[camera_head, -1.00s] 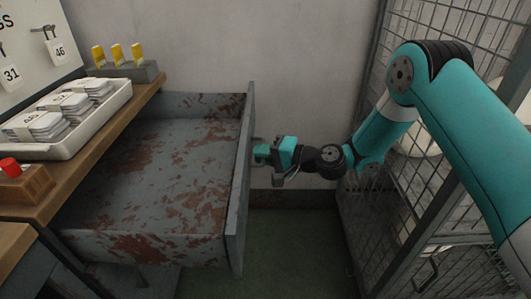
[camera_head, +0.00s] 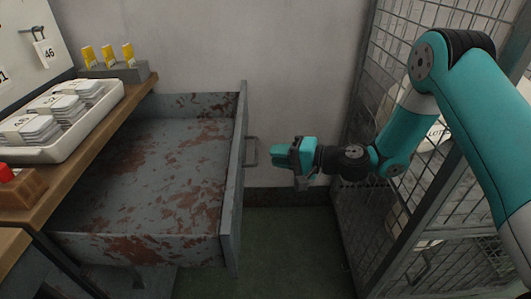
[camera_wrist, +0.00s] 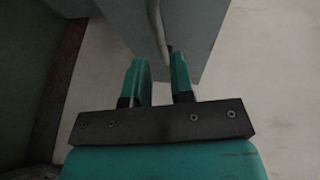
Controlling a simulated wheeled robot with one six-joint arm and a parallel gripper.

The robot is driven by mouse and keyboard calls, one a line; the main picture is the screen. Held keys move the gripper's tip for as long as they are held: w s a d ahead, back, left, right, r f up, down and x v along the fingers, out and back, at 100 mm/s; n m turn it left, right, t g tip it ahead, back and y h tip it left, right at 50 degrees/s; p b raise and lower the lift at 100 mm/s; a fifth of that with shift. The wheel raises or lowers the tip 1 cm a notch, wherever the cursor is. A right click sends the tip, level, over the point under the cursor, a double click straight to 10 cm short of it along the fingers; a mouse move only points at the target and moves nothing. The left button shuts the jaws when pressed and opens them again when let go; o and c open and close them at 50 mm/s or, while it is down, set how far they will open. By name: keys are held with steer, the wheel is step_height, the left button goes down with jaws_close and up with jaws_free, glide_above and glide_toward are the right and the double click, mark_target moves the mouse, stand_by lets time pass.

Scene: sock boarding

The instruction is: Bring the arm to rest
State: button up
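My gripper (camera_head: 282,156) is in the air to the right of the open drawer's front in the head view, apart from the drawer handle (camera_head: 250,152). In the wrist view, my gripper (camera_wrist: 160,75) shows two teal fingers with a gap between them and nothing held. The handle also shows in the wrist view (camera_wrist: 157,28), beyond the fingertips, on the grey drawer front (camera_wrist: 190,25). The grey, rust-stained drawer (camera_head: 150,185) is pulled far out and looks empty. My arm reaches in from the right side.
A wire-mesh cage (camera_head: 400,225) stands close on the right, behind my arm. A wooden bench (camera_head: 50,190) on the left carries a white tray (camera_head: 75,135) of banded stacks, a block with yellow pieces (camera_head: 115,70) and a red button (camera_head: 6,172). Green floor (camera_head: 280,245) lies clear below my gripper.

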steer(key=shift+s+d+r, duration=0.1)
steer(key=shift+s+d, duration=0.15)
steer(key=shift+d, duration=0.15)
steer(key=s+a+r+n+g+h, duration=0.3)
steer(key=s+r+n+g, duration=0.3)
steer(key=s+r+n, duration=0.5)
steer(key=s+d+r+h, duration=0.2)
steer(key=s+d, duration=0.1)
steer(key=s, duration=0.3)
steer(key=s+d+r+g+h, duration=0.1)
steer(key=s+d+r+h, duration=0.15)
steer(key=s, duration=0.45)
steer(key=s+d+r+h, duration=0.2)
steer(key=s+d, duration=0.1)
steer(key=s, duration=0.3)
step_height(320, 180, up, 22)
steer(key=p, duration=2.2)
steer(key=shift+w+d+p, duration=0.15)
steer(key=shift+w+p, duration=0.05)
steer(key=shift+p, duration=0.2)
steer(key=shift+n, duration=0.3)
